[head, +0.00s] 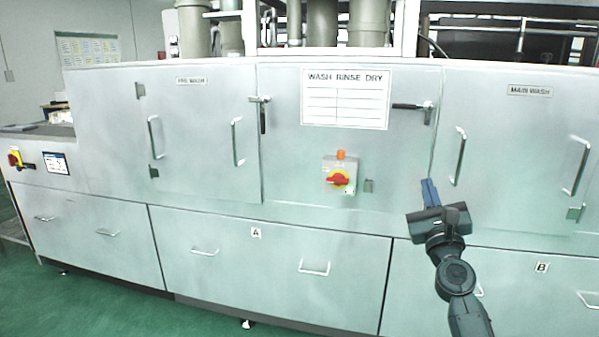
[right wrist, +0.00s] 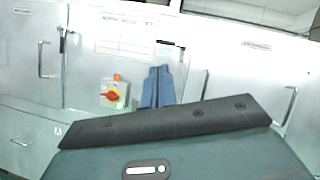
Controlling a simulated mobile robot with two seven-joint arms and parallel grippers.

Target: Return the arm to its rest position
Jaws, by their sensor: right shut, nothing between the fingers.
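My right gripper (head: 430,192) is raised in front of the washing machine, right of the middle in the head view. Its blue-grey fingers point up and are shut with nothing between them. In the right wrist view the shut fingers (right wrist: 158,88) stand up beyond the dark gripper body, in front of the machine's panels. The gripper appears apart from the machine's front. My left gripper is not in view.
The long grey washing machine (head: 350,240) fills the view, with protruding door handles (head: 460,157) and lever latches (head: 412,106). A red and yellow rotary switch (head: 340,178) sits left of my gripper. Green floor (head: 110,300) is clear at the lower left.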

